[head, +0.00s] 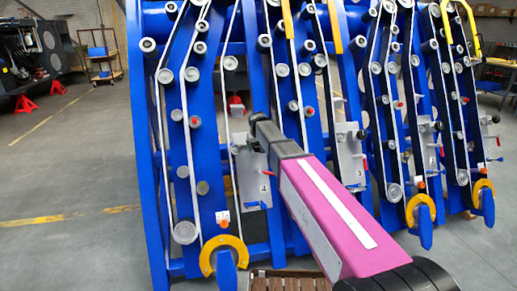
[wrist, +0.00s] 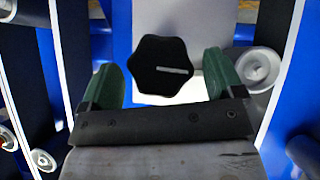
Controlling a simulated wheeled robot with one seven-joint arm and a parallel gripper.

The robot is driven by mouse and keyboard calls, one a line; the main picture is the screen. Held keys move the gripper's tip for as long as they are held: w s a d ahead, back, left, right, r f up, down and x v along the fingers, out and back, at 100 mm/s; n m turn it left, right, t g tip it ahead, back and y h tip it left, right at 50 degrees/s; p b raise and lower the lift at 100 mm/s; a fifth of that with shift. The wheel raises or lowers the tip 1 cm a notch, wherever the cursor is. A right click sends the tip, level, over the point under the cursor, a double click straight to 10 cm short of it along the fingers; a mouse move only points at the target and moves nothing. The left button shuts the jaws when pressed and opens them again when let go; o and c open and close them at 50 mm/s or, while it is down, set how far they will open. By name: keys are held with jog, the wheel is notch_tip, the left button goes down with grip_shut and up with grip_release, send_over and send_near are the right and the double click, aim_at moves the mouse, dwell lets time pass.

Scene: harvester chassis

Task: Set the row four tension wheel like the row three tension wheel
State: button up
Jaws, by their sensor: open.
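In the wrist view a black, lobed tension wheel (wrist: 163,55) with a white line mark sits on a pale plate (wrist: 168,15). The mark lies nearly level and runs from about the wheel's middle toward the right. My gripper (wrist: 165,84) is open, with one green finger left of the wheel and one right of it. I cannot tell whether they touch it. In the head view the dark end of my arm is in front of a grey plate (head: 253,185), and no wheel shows there. More grey plates (head: 350,160) stand to the right.
Blue chassis frames (head: 206,190) with white belts and rollers surround the plates closely. A pale roller (wrist: 257,68) is close beside the right finger. Yellow-ringed blue parts (head: 222,258) jut out low in front. Grey floor (head: 70,170) is open at the left.

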jog(key=shift+x, duration=1.05)
jog(key=c, duration=0.9)
